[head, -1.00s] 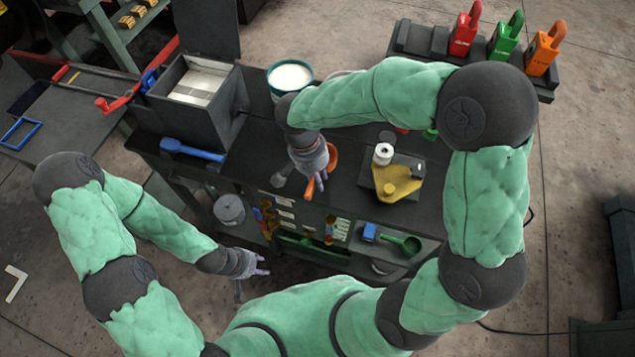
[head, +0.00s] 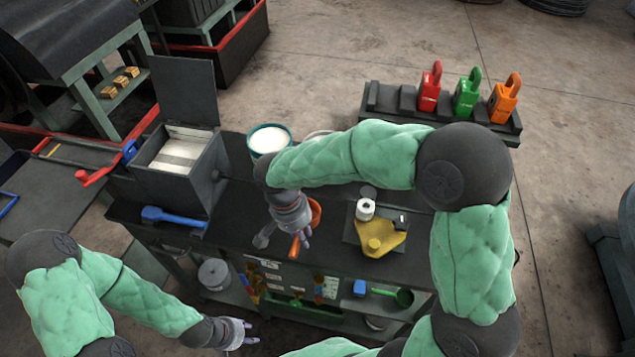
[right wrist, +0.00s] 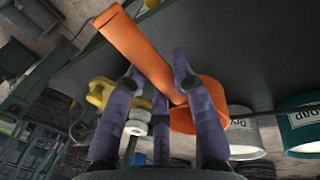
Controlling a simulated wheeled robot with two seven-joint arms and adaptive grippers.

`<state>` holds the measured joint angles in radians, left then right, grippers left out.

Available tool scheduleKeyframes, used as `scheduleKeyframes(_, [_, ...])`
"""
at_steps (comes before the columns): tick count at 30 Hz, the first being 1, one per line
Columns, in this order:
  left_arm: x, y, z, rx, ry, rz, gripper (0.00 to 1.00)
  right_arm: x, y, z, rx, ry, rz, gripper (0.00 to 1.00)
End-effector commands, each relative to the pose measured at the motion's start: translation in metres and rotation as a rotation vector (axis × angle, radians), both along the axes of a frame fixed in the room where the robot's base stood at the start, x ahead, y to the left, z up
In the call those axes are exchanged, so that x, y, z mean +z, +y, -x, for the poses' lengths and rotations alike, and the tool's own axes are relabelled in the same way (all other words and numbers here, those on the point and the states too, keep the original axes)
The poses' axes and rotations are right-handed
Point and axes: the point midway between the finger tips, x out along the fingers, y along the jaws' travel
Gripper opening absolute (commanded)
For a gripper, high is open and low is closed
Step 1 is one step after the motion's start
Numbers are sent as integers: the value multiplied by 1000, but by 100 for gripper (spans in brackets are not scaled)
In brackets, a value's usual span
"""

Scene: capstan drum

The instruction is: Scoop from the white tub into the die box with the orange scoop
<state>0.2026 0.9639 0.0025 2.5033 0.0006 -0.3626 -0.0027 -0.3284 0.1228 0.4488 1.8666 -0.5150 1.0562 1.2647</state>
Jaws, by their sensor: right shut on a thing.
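The orange scoop (head: 315,212) is in my right gripper (head: 301,240), over the dark bench top. In the right wrist view my right gripper (right wrist: 158,78) is shut on the handle of the orange scoop (right wrist: 205,100). A teal-rimmed tub (head: 268,141) with white contents stands behind my right forearm. A pale tub rim (head: 318,134) beside it is mostly hidden by the arm. The dark die box (head: 207,166) stands left of them, lid up, with pale material inside. My left gripper (head: 244,335) is open and empty, low in front of the bench.
A blue scoop (head: 175,217) lies before the die box. A yellow piece (head: 377,241) and white spool (head: 366,210) sit on a plate to the right. Red, green and orange padlocks (head: 467,92) stand behind. A lower shelf holds a green scoop (head: 403,297).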

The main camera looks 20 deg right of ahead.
Motion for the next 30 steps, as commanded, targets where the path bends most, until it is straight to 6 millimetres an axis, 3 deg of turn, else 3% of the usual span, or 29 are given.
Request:
scheduleKeyframes(15, [48, 0, 0, 0, 0, 0, 40, 67, 0, 0, 0, -1, 0, 0])
scheduleKeyframes(30, [48, 0, 0, 0, 0, 0, 40, 68, 0, 0, 0, 0, 0, 0])
